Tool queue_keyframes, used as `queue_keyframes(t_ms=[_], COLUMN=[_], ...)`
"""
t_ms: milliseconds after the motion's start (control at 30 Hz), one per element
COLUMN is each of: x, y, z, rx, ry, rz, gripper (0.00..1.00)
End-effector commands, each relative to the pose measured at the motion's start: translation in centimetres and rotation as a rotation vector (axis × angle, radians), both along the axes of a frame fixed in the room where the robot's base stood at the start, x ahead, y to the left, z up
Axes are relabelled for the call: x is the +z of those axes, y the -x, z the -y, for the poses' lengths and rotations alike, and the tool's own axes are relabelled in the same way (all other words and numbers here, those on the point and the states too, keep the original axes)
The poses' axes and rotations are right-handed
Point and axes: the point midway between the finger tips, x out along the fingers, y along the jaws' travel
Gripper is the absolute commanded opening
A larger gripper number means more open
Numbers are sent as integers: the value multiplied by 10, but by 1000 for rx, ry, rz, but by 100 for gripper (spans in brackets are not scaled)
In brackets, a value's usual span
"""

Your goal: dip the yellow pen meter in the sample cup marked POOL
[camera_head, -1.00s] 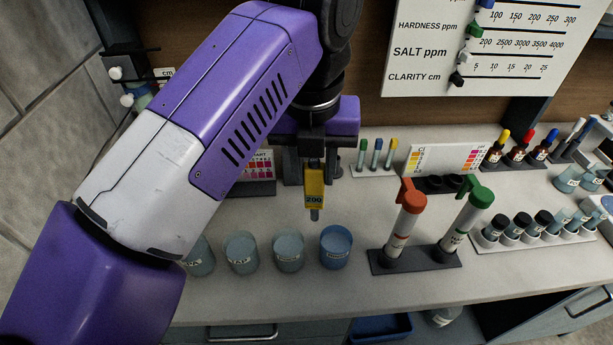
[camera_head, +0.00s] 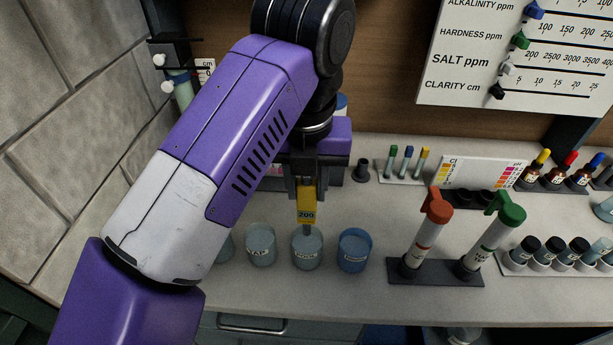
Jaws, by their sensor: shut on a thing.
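My gripper (camera_head: 306,186) points down and is shut on the yellow pen meter (camera_head: 306,208), whose display reads 200. The meter is upright, its grey tip overlapping the mouth of the third sample cup (camera_head: 307,257). I cannot tell whether the tip touches the liquid. That cup's label is too small to read surely. To its left is a cup whose label looks like TAP (camera_head: 261,258), and another cup (camera_head: 226,248) partly hidden by my arm. A bluer cup (camera_head: 353,260) stands to the right, its label unclear.
Right of the cups, a dark rack (camera_head: 435,271) holds two tall tubes with red and green caps. Behind are small capped vials (camera_head: 407,160) and a colour chart (camera_head: 480,170). The counter's front edge is close below the cups.

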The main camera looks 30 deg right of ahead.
Motion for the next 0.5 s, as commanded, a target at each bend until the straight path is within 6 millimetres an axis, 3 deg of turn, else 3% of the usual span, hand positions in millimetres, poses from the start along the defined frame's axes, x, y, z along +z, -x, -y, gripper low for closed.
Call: queue_keyframes(t_ms=[500], x=[-43], y=[0], z=[0], rx=[1], ry=[0], rz=[1], gripper=[0])
